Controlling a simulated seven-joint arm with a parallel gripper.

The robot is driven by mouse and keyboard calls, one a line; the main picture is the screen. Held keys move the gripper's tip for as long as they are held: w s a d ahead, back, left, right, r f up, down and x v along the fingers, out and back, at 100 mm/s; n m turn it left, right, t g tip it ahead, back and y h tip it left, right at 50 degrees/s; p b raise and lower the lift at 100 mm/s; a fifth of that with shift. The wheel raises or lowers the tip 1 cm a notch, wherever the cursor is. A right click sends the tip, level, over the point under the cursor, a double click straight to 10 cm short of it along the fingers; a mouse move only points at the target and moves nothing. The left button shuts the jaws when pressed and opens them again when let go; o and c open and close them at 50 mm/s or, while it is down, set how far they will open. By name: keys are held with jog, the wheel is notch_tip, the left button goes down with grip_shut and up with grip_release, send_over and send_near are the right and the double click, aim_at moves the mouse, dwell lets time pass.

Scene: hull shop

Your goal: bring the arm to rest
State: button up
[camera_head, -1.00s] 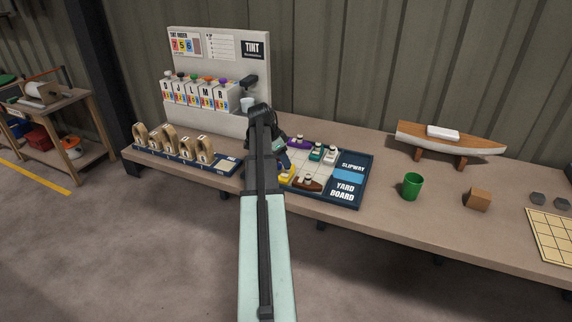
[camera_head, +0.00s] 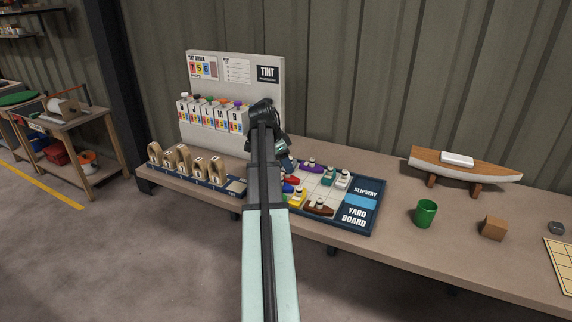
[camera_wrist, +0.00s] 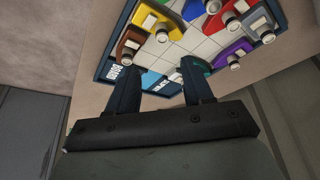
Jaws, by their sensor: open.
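My gripper (camera_head: 281,147) is seen from behind in the head view, at the left back edge of the yard board (camera_head: 357,218). In the wrist view its two fingers stand apart (camera_wrist: 157,84) with nothing between them. The board lies beyond the fingers there, with several coloured toy boats on it, among them a brown one (camera_head: 319,208) and a purple one (camera_head: 308,167). My arm rises from the bottom of the head view and hides part of the bench and of the board's left side.
The tint station (camera_head: 225,75) stands behind and left of my gripper. A rack of tape-like rolls (camera_head: 197,174) lies left of my arm. To the right are a green cup (camera_head: 426,213), a wooden block (camera_head: 493,228) and a model boat (camera_head: 465,170). Bare bench lies between cup and boat.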

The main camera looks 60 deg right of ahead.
dwell(0.3)
jog(key=w+a+f+n+t, duration=0.1)
jog(key=w+a+f+n, duration=0.5)
jog(key=w+a+f, duration=0.5)
jog(key=w+a+f+n+t, duration=0.1)
jog(key=w+a+f+n, duration=0.55)
jog(key=a, duration=0.65)
jog(key=w+a+f+n+y, duration=0.15)
jog(key=a+f+n, duration=0.3)
jog(key=a, duration=0.65)
jog(key=w+a+f+n+t, duration=0.1)
jog(key=w+a+f+n, duration=0.15)
jog(key=a+f, duration=0.65)
jog(key=w+a+f+n+y, duration=0.15)
jog(key=a+n, duration=0.35)
jog(key=a, duration=0.9)
jog(key=s+a+f+n, duration=0.3)
jog(key=s+a+f, duration=0.1)
jog(key=a, duration=0.4)
jog(key=s+f+g, duration=0.3)
jog(key=s+f, duration=0.6)
jog(key=s, duration=0.5)
jog(key=s+f+g, duration=0.3)
jog(key=s+f, duration=0.7)
jog(key=s, duration=0.5)
jog(key=shift+d+f+g, duration=0.25)
jog(key=shift+d+g, duration=0.05)
jog(key=shift+d, duration=0.05)
